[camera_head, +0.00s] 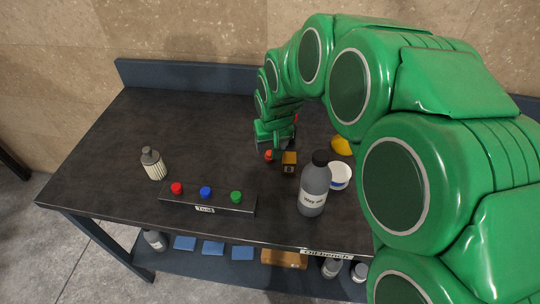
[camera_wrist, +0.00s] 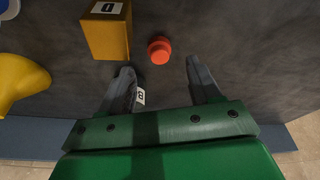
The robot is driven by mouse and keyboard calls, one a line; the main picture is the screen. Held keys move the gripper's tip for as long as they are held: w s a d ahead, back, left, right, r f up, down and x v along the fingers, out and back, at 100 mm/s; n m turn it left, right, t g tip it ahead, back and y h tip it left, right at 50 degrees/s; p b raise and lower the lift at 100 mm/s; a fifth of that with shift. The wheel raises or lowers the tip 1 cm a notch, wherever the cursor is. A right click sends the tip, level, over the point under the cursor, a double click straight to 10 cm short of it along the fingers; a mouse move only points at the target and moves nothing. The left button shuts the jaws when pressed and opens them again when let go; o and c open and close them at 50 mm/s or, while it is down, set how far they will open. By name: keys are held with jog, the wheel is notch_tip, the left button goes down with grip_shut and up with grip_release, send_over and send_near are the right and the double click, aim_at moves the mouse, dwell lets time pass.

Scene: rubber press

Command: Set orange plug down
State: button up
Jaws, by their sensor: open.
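The orange plug (camera_wrist: 159,50) stands on the dark table just beyond my fingertips in the wrist view. My gripper (camera_wrist: 162,72) is open, with its two grey fingers spread apart and nothing held between them. The plug lies near the middle of the gap, apart from both fingers. In the head view the orange plug (camera_head: 268,155) shows small on the table beside a yellow-brown block, just below my gripper (camera_head: 276,146). My green arm arches over the right part of the table and hides much of what lies behind it.
The yellow-brown block (camera_wrist: 106,30) stands close left of the plug. A yellow object (camera_wrist: 22,82) lies further left. A grey bottle (camera_head: 314,188) and white tub (camera_head: 340,175) stand nearby. The button panel (camera_head: 218,203) is at the front; a bottle (camera_head: 153,165) stands left. The back left table is clear.

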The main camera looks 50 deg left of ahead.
aim_at(270, 152)
jog(key=shift+x, duration=2.2)
jog(key=c, duration=1.1)
jog(key=shift+c, duration=0.2)
jog(key=shift+r, duration=0.2)
